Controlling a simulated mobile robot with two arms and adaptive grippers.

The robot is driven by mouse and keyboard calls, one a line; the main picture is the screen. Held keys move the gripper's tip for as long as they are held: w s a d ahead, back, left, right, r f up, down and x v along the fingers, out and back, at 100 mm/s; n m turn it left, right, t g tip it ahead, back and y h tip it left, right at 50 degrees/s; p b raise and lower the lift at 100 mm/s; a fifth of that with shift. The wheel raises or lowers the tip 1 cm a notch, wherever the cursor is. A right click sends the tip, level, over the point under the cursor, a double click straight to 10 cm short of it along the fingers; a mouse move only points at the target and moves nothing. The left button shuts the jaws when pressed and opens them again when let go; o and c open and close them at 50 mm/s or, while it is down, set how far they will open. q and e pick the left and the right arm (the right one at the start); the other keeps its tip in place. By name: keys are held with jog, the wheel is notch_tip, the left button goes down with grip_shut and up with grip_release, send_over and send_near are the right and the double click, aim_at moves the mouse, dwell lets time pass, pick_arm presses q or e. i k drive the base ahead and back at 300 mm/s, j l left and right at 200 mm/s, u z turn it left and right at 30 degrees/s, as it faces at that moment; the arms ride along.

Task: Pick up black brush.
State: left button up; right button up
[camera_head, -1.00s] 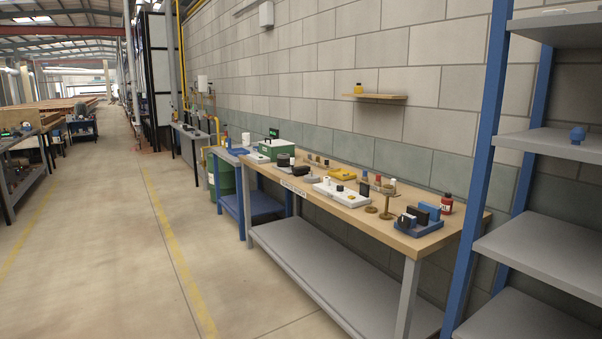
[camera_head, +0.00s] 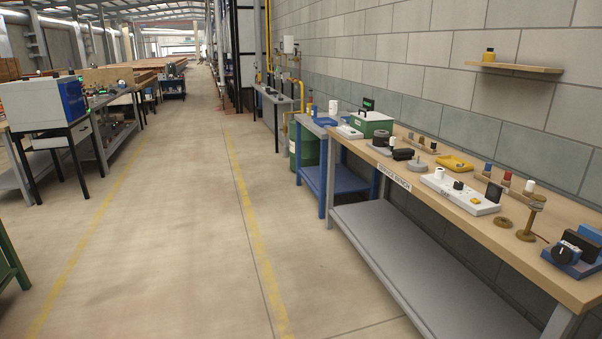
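I cannot make out a black brush for certain. Several small dark items lie on the wooden workbench (camera_head: 470,240) at the right. A black block (camera_head: 493,192) stands beside the white power strip-like unit (camera_head: 460,193). A low black piece (camera_head: 403,154) lies farther back on the bench. Another black item (camera_head: 581,243) sits in a blue holder (camera_head: 571,264) at the near right end. Neither of my grippers is in view.
A shelf (camera_head: 513,67) is on the block wall. A white and blue machine (camera_head: 44,103) stands on a table at left. The middle floor is clear.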

aim_at(405, 153)
jog(key=i, duration=2.45)
jog(key=i+j+z, duration=0.1)
jog(key=i+z, duration=0.15)
jog(key=i, duration=0.2)
jog(key=i+j+z, duration=0.2)
jog(key=i, duration=0.2)
jog(key=i+j+z, duration=0.25)
jog(key=i, duration=0.2)
